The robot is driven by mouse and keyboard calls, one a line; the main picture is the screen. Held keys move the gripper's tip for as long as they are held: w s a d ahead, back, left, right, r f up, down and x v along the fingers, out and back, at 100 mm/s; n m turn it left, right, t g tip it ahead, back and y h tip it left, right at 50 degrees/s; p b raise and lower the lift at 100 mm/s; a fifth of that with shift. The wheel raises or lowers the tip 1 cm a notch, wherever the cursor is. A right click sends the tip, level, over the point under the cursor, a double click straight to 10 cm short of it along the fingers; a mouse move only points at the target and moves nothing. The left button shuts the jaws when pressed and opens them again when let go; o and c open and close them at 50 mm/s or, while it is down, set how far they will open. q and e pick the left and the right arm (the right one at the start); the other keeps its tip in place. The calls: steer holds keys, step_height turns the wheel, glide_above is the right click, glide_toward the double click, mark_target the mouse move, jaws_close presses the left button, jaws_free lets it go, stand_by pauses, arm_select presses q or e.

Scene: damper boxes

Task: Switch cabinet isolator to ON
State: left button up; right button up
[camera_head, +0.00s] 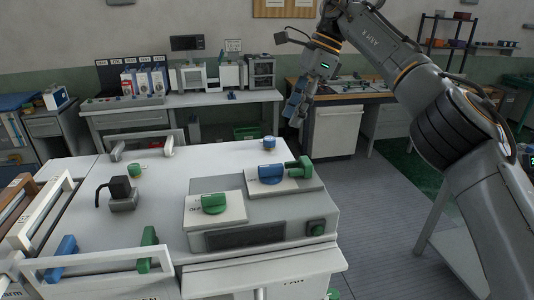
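A grey panel box on the white cabinet top carries a green rotary knob (214,203) on a white plate with lettering that seems to read OFF. A blue rotary knob (271,174) sits on a second plate behind it, with a green handle (303,167) beside it. I cannot tell which of these is the cabinet isolator, and the knob positions are too small to read surely. My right gripper (297,108) hangs in the air beyond the cabinet's back edge, apart from all knobs. Its finger opening is unclear. My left gripper is out of view.
A black switch on a grey block (123,195), a small green knob (135,170) and a small blue knob (269,143) stand on the cabinet top. White rail handles (95,262) line its front left. Workbenches (185,101) stand behind. Grey floor is clear at right.

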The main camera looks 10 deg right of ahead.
mark_target(272, 166)
steer(key=x, duration=0.5)
steer(key=s+x, duration=0.1)
steer(key=x, duration=0.2)
steer(key=shift+s+a+f, duration=0.1)
steer(key=shift+f, duration=0.15)
steer(key=p+x, duration=0.1)
steer(key=x, duration=0.2)
steer(key=shift+f, duration=0.2)
steer(key=shift+s+a+f, duration=0.1)
steer(key=shift+a+f, duration=0.05)
steer(key=shift+f, duration=0.1)
steer(key=shift+f+p, duration=0.15)
steer(key=shift+p, duration=0.15)
steer(key=shift+a+f, duration=0.1)
steer(key=shift+a, duration=0.05)
steer(key=c, duration=0.7)
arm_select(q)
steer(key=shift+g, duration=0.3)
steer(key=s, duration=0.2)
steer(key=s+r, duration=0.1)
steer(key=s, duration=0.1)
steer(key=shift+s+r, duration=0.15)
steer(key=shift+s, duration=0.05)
arm_select(e)
jaws_close()
